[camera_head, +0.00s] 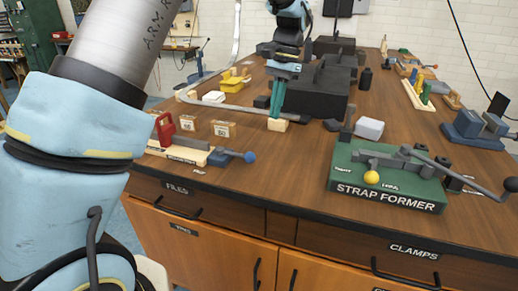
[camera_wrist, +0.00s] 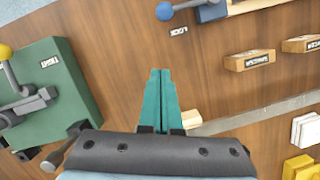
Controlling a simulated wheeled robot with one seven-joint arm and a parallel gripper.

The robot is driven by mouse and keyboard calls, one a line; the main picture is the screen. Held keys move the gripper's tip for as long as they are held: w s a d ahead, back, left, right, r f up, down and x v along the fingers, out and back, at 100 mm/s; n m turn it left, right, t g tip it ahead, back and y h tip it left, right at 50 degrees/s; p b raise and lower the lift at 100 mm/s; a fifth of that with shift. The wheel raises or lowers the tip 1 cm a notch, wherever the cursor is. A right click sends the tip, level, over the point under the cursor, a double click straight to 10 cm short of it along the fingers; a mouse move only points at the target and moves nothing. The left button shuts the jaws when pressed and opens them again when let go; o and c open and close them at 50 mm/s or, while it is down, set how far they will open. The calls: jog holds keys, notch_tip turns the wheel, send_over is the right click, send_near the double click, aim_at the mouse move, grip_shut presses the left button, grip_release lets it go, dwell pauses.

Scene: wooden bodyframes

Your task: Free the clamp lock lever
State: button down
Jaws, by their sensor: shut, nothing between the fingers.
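The clamp (camera_head: 190,148) stands at the bench's front edge in the head view, a pale block with a red part on the left and a blue part on the right. Its lock lever ends in a blue ball (camera_head: 249,157). In the wrist view the blue ball (camera_wrist: 165,11) shows at the top edge beside a "LOCK" label; most of the clamp is out of that frame. My gripper (camera_head: 276,116) has teal fingers pointing down, behind and right of the lever in the head view. The fingers (camera_wrist: 161,72) are shut together and empty, apart from the lever.
The green strap former (camera_head: 387,180), with a yellow ball and long handle, stands right of the clamp. Wooden blocks (camera_head: 222,129) stand behind the clamp. A white block (camera_head: 369,128) and dark blue device (camera_head: 474,132) are farther right. Bare bench lies between clamp and strap former.

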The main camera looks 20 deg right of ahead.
jog(key=shift+a+f, duration=0.1)
jog(key=p+x, duration=0.3)
jog(key=x, duration=0.7)
jog(key=shift+s+a+r+p, duration=0.3)
jog(key=shift+a, duration=0.25)
jog(key=shift+s+a+r+p, duration=0.25)
jog(key=shift+s+a+p, duration=0.05)
jog(key=shift+a, duration=0.3)
jog(key=shift+s+a+f, duration=0.1)
jog(key=shift+s+a, duration=0.15)
jog(key=shift+a, duration=0.3)
jog(key=shift+s, duration=0.1)
jog(key=shift+s+a+m, duration=0.15)
jog(key=shift+s+m, duration=0.05)
jog(key=shift+m, duration=0.2)
